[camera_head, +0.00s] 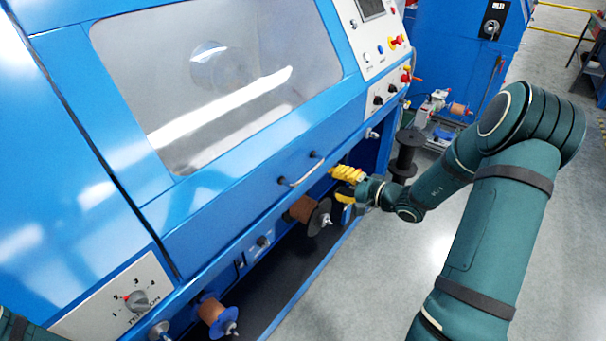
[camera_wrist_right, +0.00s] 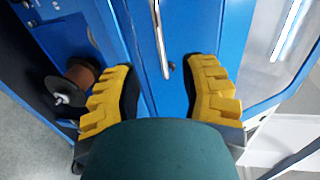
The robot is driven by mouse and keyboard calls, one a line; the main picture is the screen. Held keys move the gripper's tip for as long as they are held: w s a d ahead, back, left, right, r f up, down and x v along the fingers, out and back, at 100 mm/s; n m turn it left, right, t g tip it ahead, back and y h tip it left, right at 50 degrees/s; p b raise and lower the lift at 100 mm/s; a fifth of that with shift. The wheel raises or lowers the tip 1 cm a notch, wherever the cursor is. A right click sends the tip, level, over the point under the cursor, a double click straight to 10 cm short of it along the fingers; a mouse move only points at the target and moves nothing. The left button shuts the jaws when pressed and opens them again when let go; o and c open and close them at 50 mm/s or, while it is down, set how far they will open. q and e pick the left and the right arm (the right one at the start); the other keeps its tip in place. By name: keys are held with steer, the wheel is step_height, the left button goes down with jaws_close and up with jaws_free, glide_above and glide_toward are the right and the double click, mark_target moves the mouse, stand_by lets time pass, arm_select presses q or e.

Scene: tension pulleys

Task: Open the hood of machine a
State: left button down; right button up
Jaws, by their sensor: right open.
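The blue machine's hood (camera_head: 230,185) has a large clear window and looks shut in the head view. A thin metal handle (camera_head: 303,171) is fixed on the hood's lower front. My right gripper (camera_head: 340,184), with yellow fingers, is open just right of the handle and apart from it. In the right wrist view, the handle (camera_wrist_right: 160,40) runs lengthwise ahead, between the lines of the two open fingers of my right gripper (camera_wrist_right: 162,75). Nothing is held. Only a bit of my left arm shows at the bottom left of the head view; its gripper is out of view.
Copper-wound spools (camera_head: 303,208) and (camera_head: 212,312) stick out below the hood; a spool also shows in the wrist view (camera_wrist_right: 82,75). A control panel (camera_head: 375,35) is at the hood's right. A black spool stack (camera_head: 408,150) stands beyond. The grey floor (camera_head: 350,275) is clear.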

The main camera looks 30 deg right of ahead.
mark_target(309, 174)
steer(key=x, duration=1.1)
steer(key=shift+a, duration=0.1)
jaws_close()
